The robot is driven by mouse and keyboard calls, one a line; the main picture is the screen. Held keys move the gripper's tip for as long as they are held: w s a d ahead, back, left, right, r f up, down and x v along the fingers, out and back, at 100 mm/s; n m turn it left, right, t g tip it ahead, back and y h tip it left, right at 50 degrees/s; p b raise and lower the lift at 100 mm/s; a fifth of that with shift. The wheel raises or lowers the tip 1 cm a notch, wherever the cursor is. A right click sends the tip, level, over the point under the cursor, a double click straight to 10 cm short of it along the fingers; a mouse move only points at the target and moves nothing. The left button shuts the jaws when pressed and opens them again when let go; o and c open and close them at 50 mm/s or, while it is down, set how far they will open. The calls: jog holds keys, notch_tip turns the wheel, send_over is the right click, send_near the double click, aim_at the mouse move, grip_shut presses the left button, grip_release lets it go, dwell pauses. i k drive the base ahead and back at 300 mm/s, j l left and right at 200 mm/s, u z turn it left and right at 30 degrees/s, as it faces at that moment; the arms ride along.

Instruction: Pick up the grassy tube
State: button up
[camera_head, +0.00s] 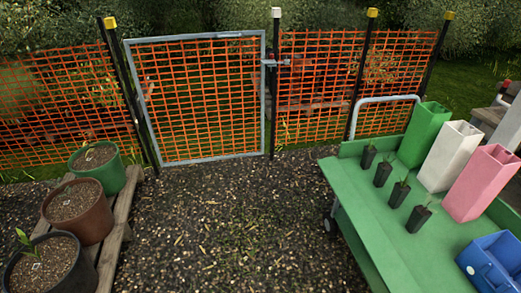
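Several small black tubes with seedlings stand upright in a slanting row on the green cart top (368,223). The farthest tube (368,158) has a small upright sprout. The second tube (383,174) and third tube (399,194) carry thin green shoots. The nearest tube (418,218) has a thin shoot leaning right. The plants are too small to tell which one is grassy. My gripper is not in view.
Tall green (423,134), white (450,156) and pink (480,184) square sleeves stand right of the tubes. A blue crate (478,264) is at front right. Large pots stand on a wooden pallet (116,232) at left. Gravel between is clear; an orange mesh fence (200,100) crosses behind.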

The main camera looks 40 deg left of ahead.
aim_at(369, 152)
jog(key=u, duration=0.65)
jog(key=i+j+z, duration=0.1)
jog(key=i+j, duration=0.45)
jog(key=i, duration=0.3)
jog(key=i+j+z, duration=0.1)
jog(key=i+j, duration=0.5)
jog(key=i, duration=0.25)
jog(key=i+j+z, duration=0.1)
jog(key=i+j, duration=0.6)
jog(key=i, duration=0.15)
